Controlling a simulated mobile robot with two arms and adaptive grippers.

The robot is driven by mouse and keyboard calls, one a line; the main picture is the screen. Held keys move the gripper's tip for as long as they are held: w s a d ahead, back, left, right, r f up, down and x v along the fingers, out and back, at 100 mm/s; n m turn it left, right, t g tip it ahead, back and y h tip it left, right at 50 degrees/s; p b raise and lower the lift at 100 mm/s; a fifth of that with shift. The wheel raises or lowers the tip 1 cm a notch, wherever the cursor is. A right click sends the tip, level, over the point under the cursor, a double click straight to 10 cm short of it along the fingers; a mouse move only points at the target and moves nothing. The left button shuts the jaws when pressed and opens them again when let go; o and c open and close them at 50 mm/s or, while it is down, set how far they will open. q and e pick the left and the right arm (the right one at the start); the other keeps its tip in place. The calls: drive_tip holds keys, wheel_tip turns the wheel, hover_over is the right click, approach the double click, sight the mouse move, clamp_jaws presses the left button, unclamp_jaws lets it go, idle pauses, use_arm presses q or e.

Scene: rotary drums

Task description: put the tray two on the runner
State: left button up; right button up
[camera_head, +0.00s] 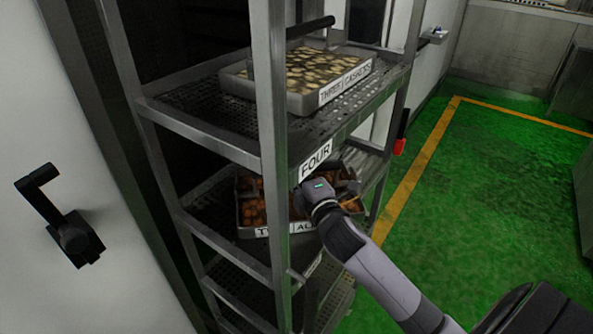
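A metal tray (247,216) of brown nuts sits on the rack level below the shelf marked FOUR. Its front label (262,231) reads "T…" and "AL…", the rest hidden by a rack post and my arm. My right gripper (335,178) reaches in from the lower right to the right part of this tray. Its fingers are dark and partly hidden, so I cannot tell whether they grip the rim. No part is clearly identifiable as the runner. My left gripper is not in view.
The metal rack (265,90) has upright posts around the tray. A tray marked THREE CASHEWS (245,85) sits on the shelf above. A wall with a black handle (55,215) stands at left. Green floor (480,200) is open at right.

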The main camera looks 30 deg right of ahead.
drive_tip(key=shift+r, duration=0.2)
drive_tip(key=s+a+b, duration=0.1)
drive_tip(key=s+b, duration=0.2)
drive_tip(key=s, duration=0.9)
drive_tip(key=shift+a, duration=0.35)
drive_tip(key=shift+f, duration=0.1)
